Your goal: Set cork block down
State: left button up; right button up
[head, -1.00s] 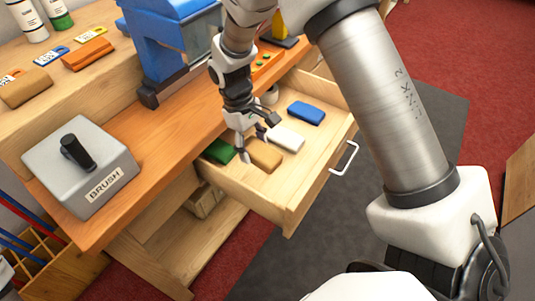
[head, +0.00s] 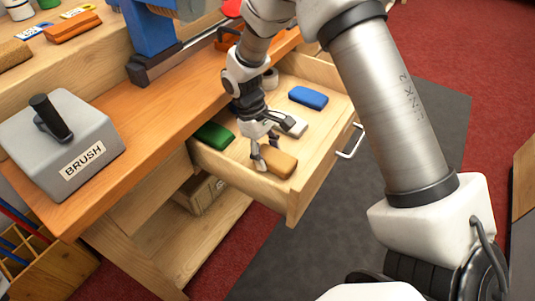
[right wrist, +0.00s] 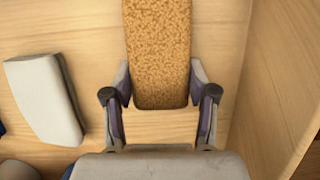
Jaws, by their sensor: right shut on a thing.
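The tan cork block (head: 279,164) is in the open drawer (head: 243,182), near its front corner. It also shows in the right wrist view (right wrist: 158,45), with a speckled face. My right gripper (head: 266,150) is shut on one end of the block, with a finger on each side (right wrist: 160,88). I cannot tell whether the block touches the drawer floor. My left gripper is not in view.
The drawer also holds a green block (head: 214,135), a white block (head: 294,126), partly behind my gripper, and a blue block (head: 308,97). The grey BRUSH box (head: 62,145) stands on the bench. Bare drawer floor shows between the blocks.

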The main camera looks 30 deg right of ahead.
jog(key=o, duration=1.6)
jog(key=shift+f, duration=0.1)
jog(key=shift+c, duration=0.2)
jog(key=p+v, duration=0.2)
jog(key=v, duration=0.5)
jog(key=shift+r, duration=0.4)
